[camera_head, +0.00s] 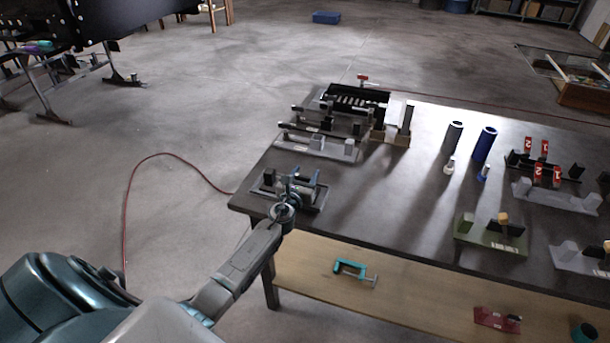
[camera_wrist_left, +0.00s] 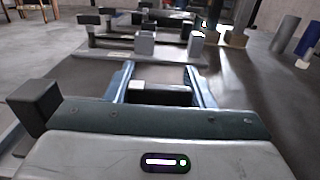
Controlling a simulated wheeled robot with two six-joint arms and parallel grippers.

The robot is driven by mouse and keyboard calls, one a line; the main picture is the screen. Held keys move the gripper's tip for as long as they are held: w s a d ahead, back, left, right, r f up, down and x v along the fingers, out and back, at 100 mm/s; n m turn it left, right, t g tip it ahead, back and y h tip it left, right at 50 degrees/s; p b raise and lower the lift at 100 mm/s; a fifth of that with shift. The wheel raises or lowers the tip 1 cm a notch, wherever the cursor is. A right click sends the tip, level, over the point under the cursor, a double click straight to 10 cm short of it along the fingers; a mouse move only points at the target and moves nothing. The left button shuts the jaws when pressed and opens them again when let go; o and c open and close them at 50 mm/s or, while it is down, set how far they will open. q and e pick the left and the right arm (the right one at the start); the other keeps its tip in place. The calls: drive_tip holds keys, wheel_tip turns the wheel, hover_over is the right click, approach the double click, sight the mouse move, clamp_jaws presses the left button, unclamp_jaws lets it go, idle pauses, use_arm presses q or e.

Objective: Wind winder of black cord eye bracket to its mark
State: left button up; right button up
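A black bracket device (camera_head: 318,201) stands at the table's near left corner, with upright posts on a dark base. Its cord eye and mark cannot be made out. My left gripper (camera_head: 293,182) is over this device. In the left wrist view, the two blue fingers (camera_wrist_left: 163,78) are wide apart. A dark block (camera_wrist_left: 165,95) with a pale piece at its left end shows between them; contact with the fingers cannot be made out. A dark post (camera_wrist_left: 35,104) of the device stands left of the gripper. My right gripper is not in view.
A grey bracket fixture (camera_head: 318,145) stands just behind the device. Blue and dark cylinders (camera_head: 484,143) stand mid-table, with green (camera_head: 490,236) and grey fixtures at right. A teal clamp (camera_head: 352,269) lies on the lower shelf. The middle of the tabletop is clear.

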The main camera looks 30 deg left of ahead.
use_arm(q)
drive_tip(key=c, duration=0.4)
drive_tip(key=shift+o, duration=0.2)
drive_tip(key=shift+n+y, duration=0.3)
drive_tip(key=shift+y, duration=0.2)
